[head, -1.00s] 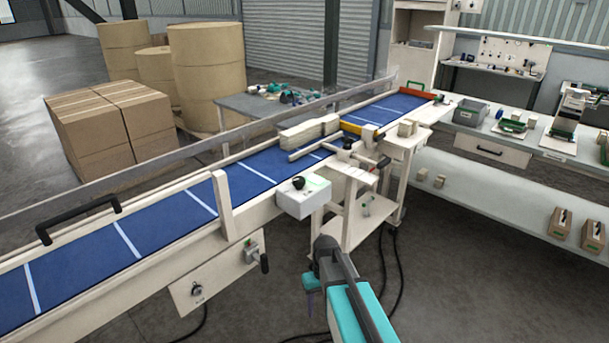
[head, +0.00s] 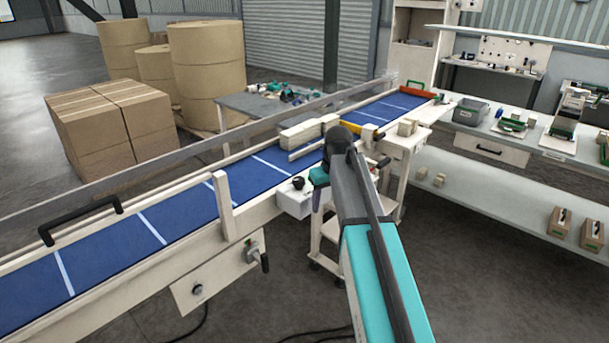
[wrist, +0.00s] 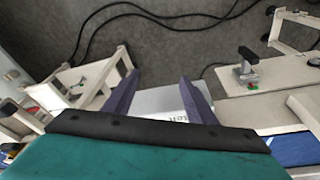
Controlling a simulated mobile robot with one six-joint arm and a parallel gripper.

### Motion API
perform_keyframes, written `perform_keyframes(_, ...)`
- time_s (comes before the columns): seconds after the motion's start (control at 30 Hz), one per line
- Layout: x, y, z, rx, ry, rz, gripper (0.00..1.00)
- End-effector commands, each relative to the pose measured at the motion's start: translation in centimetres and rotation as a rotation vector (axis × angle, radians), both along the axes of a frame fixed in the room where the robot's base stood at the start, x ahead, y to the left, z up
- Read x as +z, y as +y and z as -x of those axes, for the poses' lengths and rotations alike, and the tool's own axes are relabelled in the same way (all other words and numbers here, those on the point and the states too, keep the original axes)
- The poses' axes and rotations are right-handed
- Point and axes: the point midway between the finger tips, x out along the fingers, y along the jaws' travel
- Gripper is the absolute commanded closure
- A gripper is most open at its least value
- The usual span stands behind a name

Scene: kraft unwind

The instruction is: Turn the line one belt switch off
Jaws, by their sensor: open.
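A white box with a black round knob (head: 298,183) on top is fixed to the near side of the blue belt conveyor (head: 108,245). In the wrist view part of a white lettered surface (wrist: 160,102) shows between my fingers; its lettering is mostly hidden. My gripper (wrist: 158,88) is open with nothing between its fingers. In the head view it is beside the white box, partly hidden by my arm. A lever switch (head: 255,252) and a panel with a dark knob (head: 197,291) sit lower on the conveyor side. I cannot tell which control is line one's.
An upright white post (head: 223,206) and a black handle (head: 75,222) stand along the belt. A bench (head: 475,150) is at right. Black cables lie on the open floor.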

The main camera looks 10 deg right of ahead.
Motion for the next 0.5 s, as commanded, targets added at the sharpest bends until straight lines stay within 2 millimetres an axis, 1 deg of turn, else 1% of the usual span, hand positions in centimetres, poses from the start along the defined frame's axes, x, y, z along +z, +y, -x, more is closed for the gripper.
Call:
perform_keyframes(0.03,2.1,-0.3,-0.6,0.004,-0.02,0.003,0.49)
perform_keyframes(0.17,6.5,-0.2,-1.4,0.017,-0.058,0.004,0.49)
perform_keyframes(0.23,8.9,0.5,-1.7,0.025,-0.079,-0.002,0.49)
perform_keyframes(0.27,9.9,1.0,-1.8,0.03,-0.087,-0.007,0.49)
perform_keyframes(0.3,11.3,1.7,-1.9,0.034,-0.098,-0.014,0.49)
perform_keyframes(0.4,14.4,3.5,-2.0,0.047,-0.12,-0.032,0.49)
perform_keyframes(0.5,16.9,4.8,-1.9,0.054,-0.136,-0.047,0.49)
